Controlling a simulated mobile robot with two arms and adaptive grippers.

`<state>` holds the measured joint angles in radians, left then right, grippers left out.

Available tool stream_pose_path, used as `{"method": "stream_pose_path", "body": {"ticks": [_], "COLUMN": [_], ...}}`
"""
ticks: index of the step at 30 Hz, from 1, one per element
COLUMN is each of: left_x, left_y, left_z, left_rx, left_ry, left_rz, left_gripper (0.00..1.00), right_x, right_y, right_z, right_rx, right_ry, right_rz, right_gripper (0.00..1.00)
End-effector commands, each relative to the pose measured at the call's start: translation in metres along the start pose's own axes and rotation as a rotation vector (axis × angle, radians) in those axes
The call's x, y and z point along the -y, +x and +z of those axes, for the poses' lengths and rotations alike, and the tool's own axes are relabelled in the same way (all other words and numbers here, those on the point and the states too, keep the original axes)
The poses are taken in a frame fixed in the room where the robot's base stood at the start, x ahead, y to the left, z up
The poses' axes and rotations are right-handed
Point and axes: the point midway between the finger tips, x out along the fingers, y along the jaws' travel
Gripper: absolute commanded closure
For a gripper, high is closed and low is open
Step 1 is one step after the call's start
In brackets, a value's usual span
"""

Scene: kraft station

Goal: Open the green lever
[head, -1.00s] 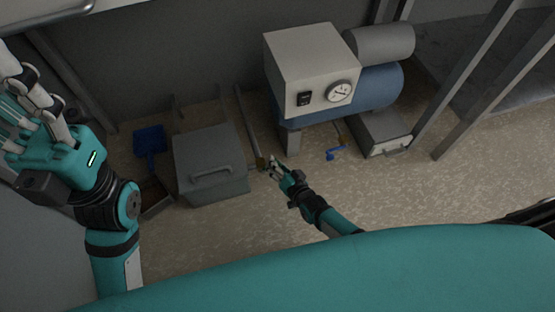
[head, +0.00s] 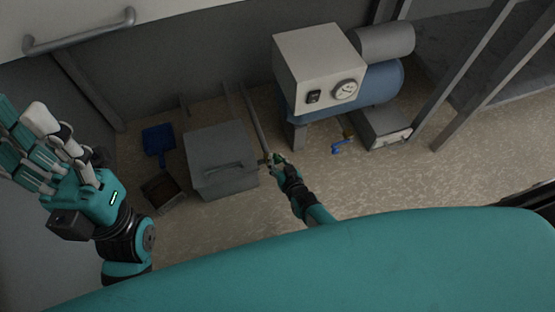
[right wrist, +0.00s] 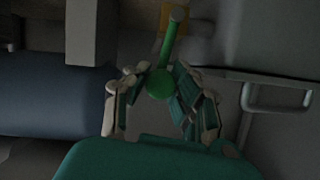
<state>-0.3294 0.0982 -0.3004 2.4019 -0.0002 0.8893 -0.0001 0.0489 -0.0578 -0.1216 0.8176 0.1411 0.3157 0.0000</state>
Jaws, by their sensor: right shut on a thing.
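The green lever (right wrist: 166,60) shows in the right wrist view, a straight handle with a rounded end. It runs up to a brass-coloured fitting (right wrist: 176,14). My right gripper (right wrist: 156,88) is around the rounded end of the lever, its fingers on both sides, and it is shut on it. In the head view my right gripper (head: 275,160) is small, beside the right side of a grey box, and hides most of the lever. My left gripper (head: 40,150) is raised at the left, away from the lever, with its fingers extended and nothing in them.
A grey lidded box (head: 222,170) stands left of the lever. A blue tank with a pale control box (head: 318,65) stands to the right. Floor in front is clear.

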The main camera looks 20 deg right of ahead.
Motion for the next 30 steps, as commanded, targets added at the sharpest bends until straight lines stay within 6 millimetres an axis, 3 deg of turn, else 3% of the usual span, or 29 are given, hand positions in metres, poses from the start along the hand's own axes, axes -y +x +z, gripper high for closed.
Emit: {"method": "stream_pose_path", "body": {"ticks": [7,8,14,24,30], "left_x": [0.0,0.0,0.0,0.001,0.0], "left_y": [0.0,0.0,0.0,0.0,0.0], "left_z": [0.0,0.0,0.0,0.0,0.0], "left_rx": [0.0,0.0,0.001,0.002,0.001], "left_ry": [-0.001,-0.001,-0.001,0.001,0.001], "left_rz": [0.0,0.0,0.0,-0.001,0.0], "left_gripper": [0.66,0.66,0.66,0.66,0.66], "right_x": [0.001,0.001,0.001,0.001,0.001], "right_y": [-0.003,-0.003,-0.002,-0.003,-0.023], "right_z": [0.007,0.007,0.004,0.002,0.003], "right_rx": [0.013,0.013,0.008,0.003,0.003], "right_ry": [-0.004,-0.004,-0.002,0.0,0.0], "right_rz": [-0.001,-0.001,-0.001,-0.001,-0.001], "right_gripper": [1.0,0.75,0.5,0.5,0.5]}}
